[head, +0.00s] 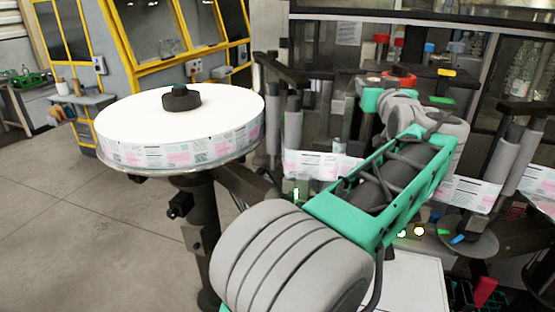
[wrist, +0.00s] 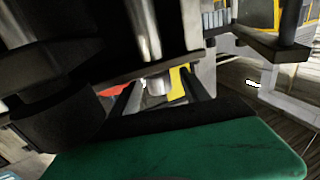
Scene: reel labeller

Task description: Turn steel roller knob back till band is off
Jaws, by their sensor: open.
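My gripper (wrist: 158,87) shows in the wrist view as two dark, spread fingers at the far edge of my green wrist part. A short, pale steel cylinder (wrist: 157,83), which looks like the roller knob, appears between the fingers, under a dark bar. Contact cannot be told. In the head view my green and grey arm reaches into the labeller and hides the gripper and knob. The printed label band (head: 320,165) passes behind my arm and shows again at its right (head: 470,193). Whether it touches the knob's roller is hidden.
A large white label reel (head: 150,118) stands on a dark post at left. Grey upright rollers (head: 293,135) and dark brackets crowd around the arm. Red caps (head: 398,80) and a yellow part (head: 446,72) lie behind it. The floor (head: 80,220) at left is clear.

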